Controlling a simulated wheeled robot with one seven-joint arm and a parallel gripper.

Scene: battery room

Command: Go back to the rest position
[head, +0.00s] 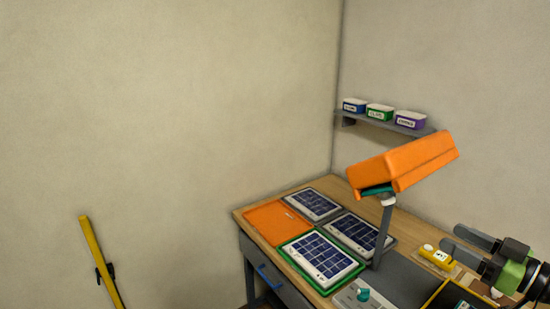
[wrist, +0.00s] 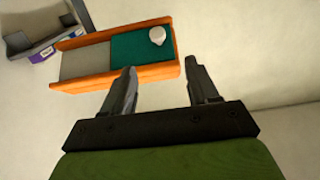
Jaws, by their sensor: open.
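My gripper (head: 452,237) is at the right edge of the head view, above the right part of the workbench. Its two dark grey fingers point left and stand apart, with nothing between them. In the wrist view my gripper (wrist: 160,67) is also open and empty. Beyond its fingertips there is the orange lamp-like head (wrist: 157,74), with a teal panel, a grey panel and a white knob. The rest of my arm is mostly cut off by the picture's right edge.
The orange head (head: 408,162) stands on a grey post left of my gripper. Solar panels (head: 322,257) lie on the wooden workbench (head: 319,185). A yellow device (head: 435,257) lies near my fingers. A wall shelf (head: 385,124) holds three small boxes. A yellow pole (head: 100,260) stands at left.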

